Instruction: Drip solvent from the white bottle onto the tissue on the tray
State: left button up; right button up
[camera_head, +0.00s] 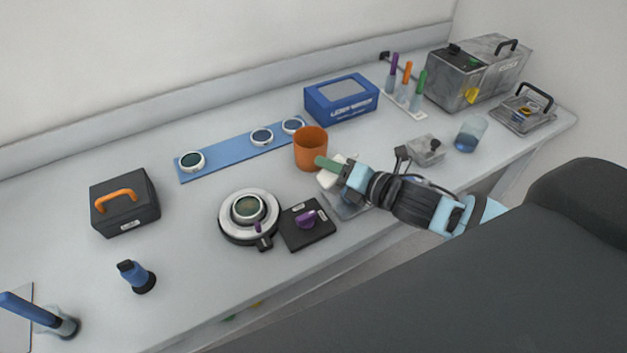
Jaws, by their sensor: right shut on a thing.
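My right gripper (344,171) reaches in from the right over the front of the bench, beside the orange cup. It is shut on what looks like the white bottle (327,180), which is tilted and partly hidden by the gripper. A green piece (326,163) points left from the gripper, close to the cup's rim; I cannot tell whether it belongs to the bottle. A grey tray (352,209) lies below the gripper, largely covered by it. I cannot make out the tissue separately. My left gripper is not in view.
The orange cup (310,149) stands just left of the gripper. A black pad with a purple knob (306,220) and a round optic stand (249,216) are further left.

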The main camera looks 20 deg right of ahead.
jog(key=shift+r, duration=0.1)
jog(key=shift+w+d+r+n, duration=0.15)
jog(key=shift+d+r+n, duration=0.2)
jog(key=shift+r+n, duration=0.05)
jog(key=d+r+n+h+p, duration=0.1)
jog(key=n, duration=0.1)
jog(key=d+r+n+h+p, duration=0.1)
jog(key=r, duration=0.1)
jog(key=shift+w+d+r+n+h, duration=0.1)
jog(key=shift+d+r+n+h, duration=0.05)
jog(key=shift+n+h, duration=0.25)
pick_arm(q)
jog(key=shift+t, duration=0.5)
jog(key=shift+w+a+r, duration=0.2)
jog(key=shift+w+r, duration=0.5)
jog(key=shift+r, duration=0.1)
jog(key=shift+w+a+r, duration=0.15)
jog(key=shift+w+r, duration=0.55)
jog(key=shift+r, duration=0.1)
pick_arm(e)
jog(key=shift+d+r+n+h, duration=0.8)
jog(key=shift+d+n+h, duration=0.2)
jog(key=shift+n, duration=0.3)
jog(key=shift+w, duration=0.15)
